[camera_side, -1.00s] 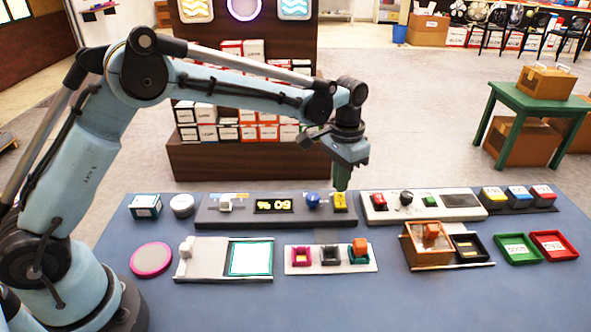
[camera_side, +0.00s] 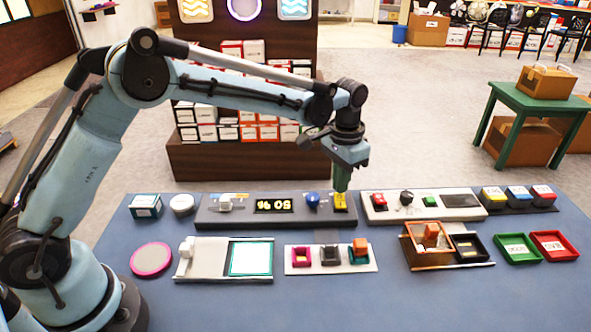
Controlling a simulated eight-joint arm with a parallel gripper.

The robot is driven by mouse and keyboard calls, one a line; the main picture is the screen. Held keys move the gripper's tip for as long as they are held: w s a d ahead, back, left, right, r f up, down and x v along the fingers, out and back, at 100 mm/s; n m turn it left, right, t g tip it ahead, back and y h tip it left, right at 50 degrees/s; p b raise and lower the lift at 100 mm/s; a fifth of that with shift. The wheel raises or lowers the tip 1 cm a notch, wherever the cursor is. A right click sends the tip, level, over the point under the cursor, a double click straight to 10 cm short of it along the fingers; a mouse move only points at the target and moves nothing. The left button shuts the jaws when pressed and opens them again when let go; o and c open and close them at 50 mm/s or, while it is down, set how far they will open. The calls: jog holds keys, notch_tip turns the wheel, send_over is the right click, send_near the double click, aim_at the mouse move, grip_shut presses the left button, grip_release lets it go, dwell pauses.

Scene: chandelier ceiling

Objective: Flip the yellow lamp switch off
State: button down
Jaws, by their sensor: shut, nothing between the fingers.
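The yellow lamp switch (camera_side: 340,203) sits at the right end of a dark grey panel (camera_side: 285,220) at the back of the blue table. My gripper (camera_side: 340,188) points straight down with its green fingers shut and empty. Its tips are right at the top of the yellow switch; I cannot tell whether they touch it. The fingers partly hide the switch, so its tilt is hard to read. A blue knob (camera_side: 312,199) stands just left of the switch.
A light panel (camera_side: 378,216) with a red switch and black knob lies close to the right. In front are a white base with three small switches (camera_side: 330,268) and a brown box (camera_side: 420,258). Green (camera_side: 499,257) and red trays (camera_side: 575,257) lie at right. Open table shows at the front.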

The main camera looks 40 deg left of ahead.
jog(key=shift+f, duration=0.8)
dwell(0.4)
jog(key=shift+r, duration=3.5)
